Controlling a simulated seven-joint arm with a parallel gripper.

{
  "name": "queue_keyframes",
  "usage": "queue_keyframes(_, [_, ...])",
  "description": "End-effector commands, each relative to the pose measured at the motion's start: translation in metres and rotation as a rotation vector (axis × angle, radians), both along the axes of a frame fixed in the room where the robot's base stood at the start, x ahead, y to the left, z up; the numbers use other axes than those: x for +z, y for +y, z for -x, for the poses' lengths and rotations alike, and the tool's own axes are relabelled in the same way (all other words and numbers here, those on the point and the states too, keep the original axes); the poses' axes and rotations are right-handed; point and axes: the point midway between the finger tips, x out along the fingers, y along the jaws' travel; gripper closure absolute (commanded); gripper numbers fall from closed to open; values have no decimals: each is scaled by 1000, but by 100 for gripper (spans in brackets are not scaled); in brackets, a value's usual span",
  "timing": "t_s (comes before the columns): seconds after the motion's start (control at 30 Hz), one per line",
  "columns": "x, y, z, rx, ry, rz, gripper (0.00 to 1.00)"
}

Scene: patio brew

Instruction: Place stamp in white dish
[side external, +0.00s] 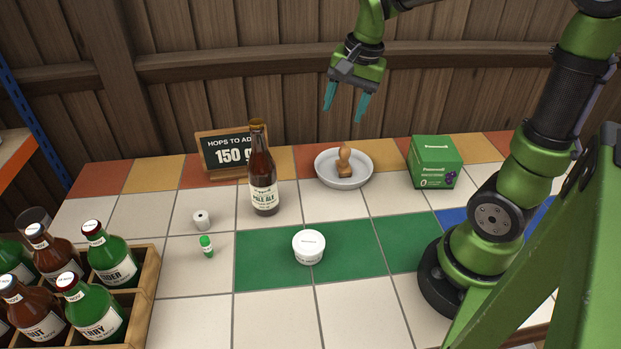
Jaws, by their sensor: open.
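The stamp (344,161) has a wooden knob handle and stands upright inside the white dish (327,181). The dish is a shallow round bowl at the back middle of the tiled table, in the side external view. My gripper (346,115) hangs in the air above the dish, its teal fingers pointing down. It is open and empty, well apart from the stamp.
A brown pale ale bottle (263,180) and a chalkboard sign (226,154) stand left of the dish, a green box (435,162) right. A white tub (309,246), a white roll (201,220) and a small green-capped vial (206,246) stand nearer. A wooden crate (146,293) holds several bottles.

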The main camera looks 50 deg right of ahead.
Motion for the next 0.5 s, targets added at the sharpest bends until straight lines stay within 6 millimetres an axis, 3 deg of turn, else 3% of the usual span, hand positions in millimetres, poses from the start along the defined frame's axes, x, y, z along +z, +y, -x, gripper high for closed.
queue_keyframes(0.03, [13, 19, 13, 108, -68, 15, 43])
queue_keyframes(0.2, [32, 67, 54, 453, -268, 90, 43])
queue_keyframes(0.33, [36, 89, 78, 638, -383, 152, 43])
queue_keyframes(0.5, [36, 101, 93, 757, -457, 204, 43])
